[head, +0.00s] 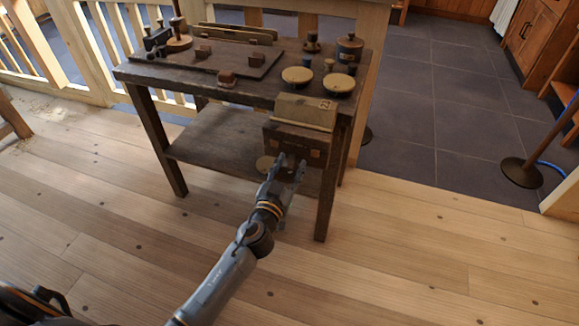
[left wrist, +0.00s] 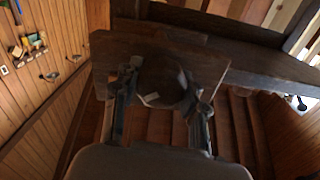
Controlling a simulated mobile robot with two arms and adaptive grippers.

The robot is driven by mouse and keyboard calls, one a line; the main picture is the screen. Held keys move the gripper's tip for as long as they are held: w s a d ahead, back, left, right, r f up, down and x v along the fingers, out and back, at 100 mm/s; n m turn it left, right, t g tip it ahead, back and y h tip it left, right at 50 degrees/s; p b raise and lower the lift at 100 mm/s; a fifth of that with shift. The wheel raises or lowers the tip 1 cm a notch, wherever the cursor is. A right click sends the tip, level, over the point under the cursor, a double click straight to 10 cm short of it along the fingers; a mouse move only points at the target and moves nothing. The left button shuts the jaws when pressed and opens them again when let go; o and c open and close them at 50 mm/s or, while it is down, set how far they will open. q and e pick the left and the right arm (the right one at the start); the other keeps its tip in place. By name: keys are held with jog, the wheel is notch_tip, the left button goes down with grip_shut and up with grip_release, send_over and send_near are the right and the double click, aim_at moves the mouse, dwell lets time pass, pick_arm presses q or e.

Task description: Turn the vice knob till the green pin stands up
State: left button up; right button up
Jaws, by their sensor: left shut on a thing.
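The wooden vice (head: 296,140) is fixed to the front right of the dark workbench, with a pale block on top. My left gripper (head: 290,165) is at the vice's front face, low down. In the left wrist view, the gripper (left wrist: 160,100) has its two fingers on either side of a dark round knob (left wrist: 162,78), shut on it. The vice body (left wrist: 205,62) lies behind the knob. In the head view the gripper covers most of the knob. I cannot make out a green pin in either view. My right gripper is not in view.
The dark workbench (head: 140,76) carries several turned pieces, two pale round discs (head: 297,76), a dark jar (head: 349,48) and a board with small blocks. A post with a round base (head: 522,173) stands at the right. The plank floor in front is clear.

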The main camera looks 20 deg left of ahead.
pick_arm(q)
jog(key=m, duration=0.4)
jog(key=shift+d, duration=0.1)
jog(key=m, duration=0.3)
jog(key=shift+f, duration=0.1)
jog(key=m, duration=0.3)
jog(key=shift+d+f+m+b, duration=0.1)
jog(key=shift+m+b, duration=0.2)
jog(key=shift+m, duration=0.1)
jog(key=m, duration=0.2)
jog(key=shift+f+m, duration=0.1)
jog(key=shift+m, duration=0.3)
jog(key=m, duration=0.2)
jog(key=shift+f+m, duration=0.1)
jog(key=shift+m, duration=0.3)
jog(key=m, duration=0.2)
jog(key=shift+d+f+m, duration=0.1)
jog(key=shift+m, duration=0.2)
jog(key=m, duration=0.2)
jog(key=shift+f+m+p, duration=0.1)
jog(key=shift+m+p, duration=0.3)
jog(key=shift+m, duration=0.7)
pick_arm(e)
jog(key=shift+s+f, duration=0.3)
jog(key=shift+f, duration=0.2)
pick_arm(q)
jog(key=shift+f, duration=0.1)
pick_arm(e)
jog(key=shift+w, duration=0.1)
